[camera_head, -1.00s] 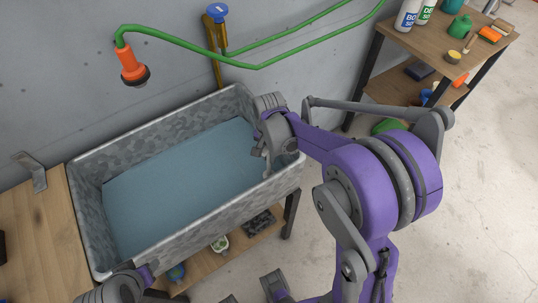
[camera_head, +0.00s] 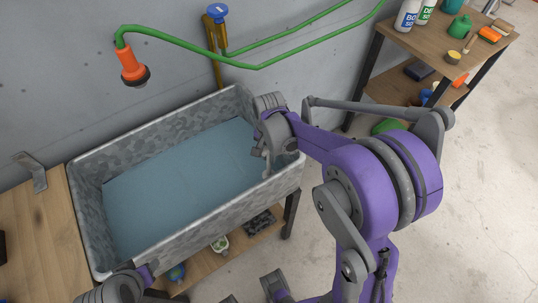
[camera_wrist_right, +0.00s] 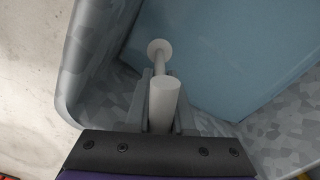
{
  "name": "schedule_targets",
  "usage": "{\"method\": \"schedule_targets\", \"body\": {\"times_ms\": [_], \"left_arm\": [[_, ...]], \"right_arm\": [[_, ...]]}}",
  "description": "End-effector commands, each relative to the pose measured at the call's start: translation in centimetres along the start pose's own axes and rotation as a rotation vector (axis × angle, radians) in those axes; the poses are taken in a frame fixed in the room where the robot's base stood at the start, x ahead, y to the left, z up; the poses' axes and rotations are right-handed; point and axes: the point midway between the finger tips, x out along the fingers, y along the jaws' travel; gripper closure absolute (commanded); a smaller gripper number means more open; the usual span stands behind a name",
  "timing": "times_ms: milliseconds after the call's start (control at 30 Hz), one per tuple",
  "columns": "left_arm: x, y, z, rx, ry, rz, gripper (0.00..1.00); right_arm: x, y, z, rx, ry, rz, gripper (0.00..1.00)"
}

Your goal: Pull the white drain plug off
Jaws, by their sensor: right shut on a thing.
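The white drain plug (camera_wrist_right: 163,100) shows in the right wrist view as a pale cylinder, with a thin stem and a round end beyond it. My right gripper (camera_wrist_right: 160,108) is shut on the cylinder, with one grey finger on each side. In the head view this gripper (camera_head: 268,165) is inside the right end of the grey mottled tub (camera_head: 170,225). Flat blue water (camera_head: 175,180) covers much of the tub's inside. The plug is mostly hidden there by my wrist. I cannot tell whether the plug is seated. My left gripper's fingers are not visible.
An orange-ended green hose (camera_head: 132,68) hangs above the tub, near a brass pipe with a blue tap (camera_head: 217,14). A wooden bench (camera_head: 38,225) adjoins the tub's left side. A shelf unit (camera_head: 440,60) with bottles stands at the back right. The floor at right is clear.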

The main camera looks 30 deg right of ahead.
Motion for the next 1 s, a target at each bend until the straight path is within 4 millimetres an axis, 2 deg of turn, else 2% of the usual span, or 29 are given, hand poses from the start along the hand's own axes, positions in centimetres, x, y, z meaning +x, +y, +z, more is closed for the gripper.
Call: {"method": "schedule_targets", "body": {"times_ms": [1000], "left_arm": [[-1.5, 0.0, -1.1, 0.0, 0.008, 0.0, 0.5]], "right_arm": [[-2.6, 0.0, 0.0, 0.0, 0.0, 0.0, 1.0]]}}
